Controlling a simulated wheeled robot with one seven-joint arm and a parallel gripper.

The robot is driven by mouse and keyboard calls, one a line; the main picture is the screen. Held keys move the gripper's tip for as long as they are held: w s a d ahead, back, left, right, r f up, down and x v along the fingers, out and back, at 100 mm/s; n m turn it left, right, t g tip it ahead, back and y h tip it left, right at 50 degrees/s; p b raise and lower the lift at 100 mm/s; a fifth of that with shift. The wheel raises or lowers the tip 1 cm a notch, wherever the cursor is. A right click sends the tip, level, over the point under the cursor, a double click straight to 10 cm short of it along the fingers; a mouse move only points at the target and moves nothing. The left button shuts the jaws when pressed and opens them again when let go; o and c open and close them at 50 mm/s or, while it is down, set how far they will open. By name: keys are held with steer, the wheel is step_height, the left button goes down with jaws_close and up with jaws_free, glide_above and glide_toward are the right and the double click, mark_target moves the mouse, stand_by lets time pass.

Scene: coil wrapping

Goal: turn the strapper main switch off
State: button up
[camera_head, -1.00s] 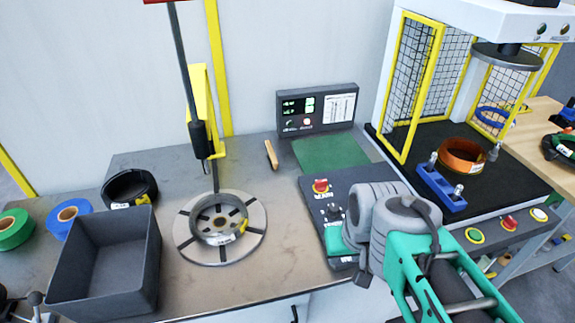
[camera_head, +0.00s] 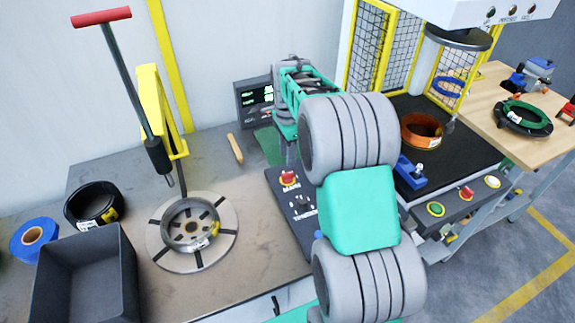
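The strapper control panel (camera_head: 283,208) is a dark slab on the bench, partly covered by my arm. Its red main switch (camera_head: 288,179) on a yellow base shows near the panel's far end, with a label reading MAIN beside it. A smaller dark knob (camera_head: 300,202) sits nearer to me on the same panel. My arm reaches over the panel from the lower right, and its far end hangs down just beyond the red switch. A narrow grey part of my gripper (camera_head: 292,153) shows there. Its fingertips are too small and covered to tell open from shut, or whether they touch the switch.
A display box (camera_head: 254,98) stands behind a green mat (camera_head: 268,146). Left are the turntable with a coil (camera_head: 190,229), a red-handled lever (camera_head: 125,75), a dark bin (camera_head: 85,275) and a black coil (camera_head: 93,204). The caged press (camera_head: 372,45) stands right.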

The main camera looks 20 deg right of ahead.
mark_target(287, 174)
step_height(287, 174, down, 7)
steer(key=shift+f+p, duration=0.15)
steer(key=shift+p, duration=0.55)
steer(key=shift+c, duration=0.4)
jaws_close()
